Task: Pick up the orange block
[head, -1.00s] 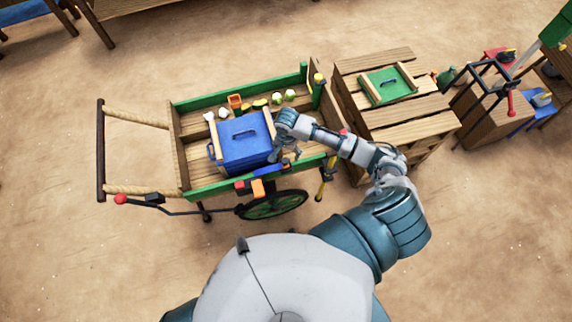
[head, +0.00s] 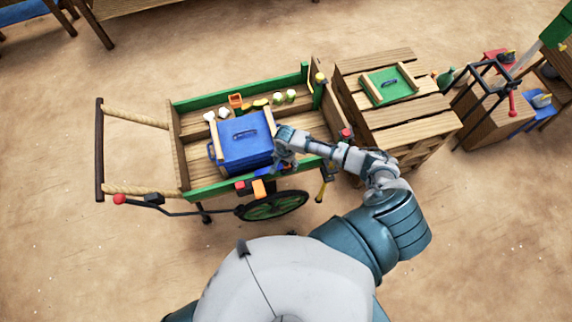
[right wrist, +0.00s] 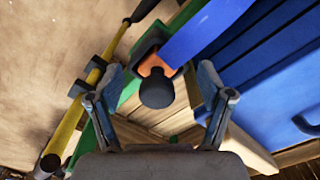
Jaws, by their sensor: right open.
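An orange block (head: 258,187) shows in the head view at the outer face of the cart's near green rail, beside a small red piece (head: 240,186). My right gripper (head: 283,161) is open, above the near rail, at the right side of the blue box (head: 245,143). In the right wrist view an orange piece (right wrist: 153,64) lies between the spread fingers, partly covered by a black knob (right wrist: 157,90). A blue bar (right wrist: 205,30) runs from it up to the right. I cannot tell whether this piece is the same orange block. My left gripper is out of view.
The wooden cart has green rails (head: 210,190) and a wheel (head: 272,205). The blue box fills the middle of the cart bed. A wooden crate (head: 410,120) with a green lid stands to the right.

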